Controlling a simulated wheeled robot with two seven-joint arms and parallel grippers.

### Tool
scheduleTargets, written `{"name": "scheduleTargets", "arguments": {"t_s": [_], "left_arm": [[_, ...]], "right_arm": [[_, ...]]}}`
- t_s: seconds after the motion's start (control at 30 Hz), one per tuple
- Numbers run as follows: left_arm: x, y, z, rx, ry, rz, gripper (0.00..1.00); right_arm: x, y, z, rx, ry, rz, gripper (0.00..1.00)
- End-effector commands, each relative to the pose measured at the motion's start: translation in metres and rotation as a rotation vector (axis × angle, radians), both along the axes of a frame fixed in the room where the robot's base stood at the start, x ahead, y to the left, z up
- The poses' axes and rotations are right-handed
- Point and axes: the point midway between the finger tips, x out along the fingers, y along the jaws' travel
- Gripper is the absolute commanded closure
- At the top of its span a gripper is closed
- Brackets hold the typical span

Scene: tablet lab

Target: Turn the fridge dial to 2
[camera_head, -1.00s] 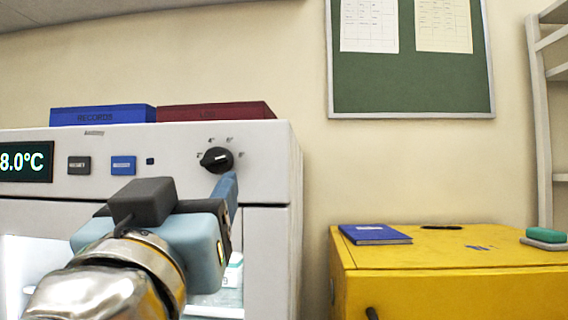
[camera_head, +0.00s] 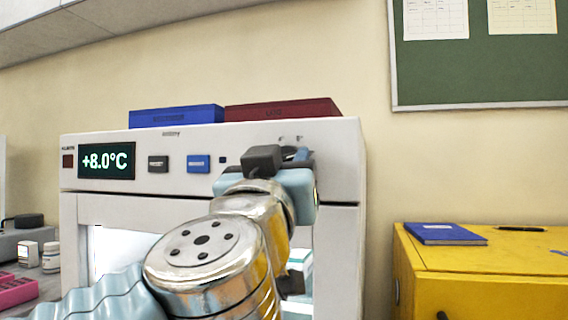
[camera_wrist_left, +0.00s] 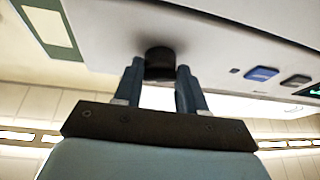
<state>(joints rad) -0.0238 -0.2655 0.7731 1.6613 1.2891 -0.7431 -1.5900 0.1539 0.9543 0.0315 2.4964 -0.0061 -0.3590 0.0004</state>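The black fridge dial (camera_wrist_left: 160,62) shows in the left wrist view on the white panel, between the two fingertips of my left gripper (camera_wrist_left: 160,66). The blue-grey fingers are apart, one on each side of the dial, with small gaps seeming to show; contact cannot be told. In the head view my left gripper (camera_head: 300,154) is at the panel's right part and hides the dial; its pointer and most of its numbers cannot be read. The white fridge (camera_head: 344,150) has a display (camera_head: 106,160) reading +8.0°C. My right gripper is not in view.
A dark button (camera_head: 158,164) and a blue button (camera_head: 198,164) sit left of the dial area. A blue binder (camera_head: 176,116) and a dark red binder (camera_head: 281,109) lie on the fridge. A yellow cabinet (camera_head: 490,295) with a blue book (camera_head: 445,234) stands at right.

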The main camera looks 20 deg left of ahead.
Motion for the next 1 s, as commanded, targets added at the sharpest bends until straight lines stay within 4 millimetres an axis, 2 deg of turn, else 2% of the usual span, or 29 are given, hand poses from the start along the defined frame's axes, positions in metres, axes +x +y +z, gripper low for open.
{"name": "scheduleTargets", "arguments": {"t_s": [0.03, 0.13, 0.37, 0.57, 1.0], "left_arm": [[-0.0002, -0.0004, 0.0, 0.0, 0.0, -0.001, 0.75], [-0.0002, -0.0005, 0.0, 0.0, 0.0, -0.001, 0.9], [-0.0002, -0.001, 0.0001, -0.017, 0.001, -0.002, 0.9], [0.0002, -0.0022, 0.0007, -0.097, 0.004, -0.004, 0.9], [0.0002, -0.0051, 0.0022, -0.477, 0.017, -0.005, 0.9]], "right_arm": [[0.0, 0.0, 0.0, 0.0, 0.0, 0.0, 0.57], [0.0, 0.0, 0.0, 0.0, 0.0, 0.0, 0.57], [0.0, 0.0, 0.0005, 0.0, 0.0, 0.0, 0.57], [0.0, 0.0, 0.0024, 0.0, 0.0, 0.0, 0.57], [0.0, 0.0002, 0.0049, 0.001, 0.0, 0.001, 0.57]]}}
